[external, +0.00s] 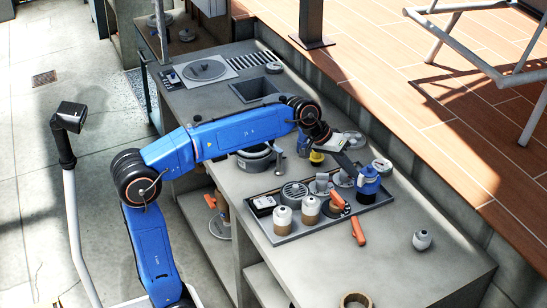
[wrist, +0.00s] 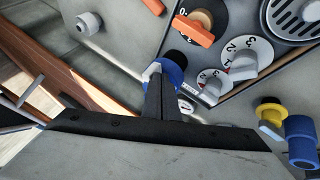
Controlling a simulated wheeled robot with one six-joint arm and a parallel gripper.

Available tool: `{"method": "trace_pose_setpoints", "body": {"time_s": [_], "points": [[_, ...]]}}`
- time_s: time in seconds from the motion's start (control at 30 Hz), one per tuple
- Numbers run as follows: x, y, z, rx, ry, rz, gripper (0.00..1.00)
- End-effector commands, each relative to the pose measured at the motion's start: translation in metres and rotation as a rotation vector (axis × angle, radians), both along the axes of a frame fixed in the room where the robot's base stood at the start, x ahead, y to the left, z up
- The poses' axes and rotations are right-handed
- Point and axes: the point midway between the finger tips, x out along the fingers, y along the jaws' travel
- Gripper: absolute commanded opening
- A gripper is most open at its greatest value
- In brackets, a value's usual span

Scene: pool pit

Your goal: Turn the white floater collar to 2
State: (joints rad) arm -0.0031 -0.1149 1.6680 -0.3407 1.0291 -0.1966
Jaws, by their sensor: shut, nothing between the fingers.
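My gripper (wrist: 160,82) is shut and empty, its tips beside a blue fitting (wrist: 174,70) with a pale tab; contact is unclear. In the external view the blue fitting (external: 368,188) stands at the tray's right end. Two white numbered dials with grey pointer knobs lie right of my fingers: a larger dial (wrist: 262,48) and a smaller dial (wrist: 224,75), both partly covered by their knobs.
The dark tray (external: 290,237) also holds an orange-handled dial (wrist: 192,28) and a round grille (wrist: 291,18). A small white fitting (external: 422,240) and an orange tool (external: 358,231) lie on the counter. A yellow-and-black piece (external: 317,157) stands behind the tray. The counter's right end is mostly free.

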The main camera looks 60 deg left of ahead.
Motion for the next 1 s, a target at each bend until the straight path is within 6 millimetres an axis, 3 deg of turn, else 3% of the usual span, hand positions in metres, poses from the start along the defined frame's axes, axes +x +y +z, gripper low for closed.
{"method": "trace_pose_setpoints", "body": {"time_s": [0.27,0.57,1.0], "points": [[0.000,0.000,0.000,0.000,0.000,0.000,0.00],[0.004,-0.019,0.000,0.001,0.001,-0.002,0.00],[0.004,-0.016,0.000,0.000,0.001,0.001,0.00]]}}
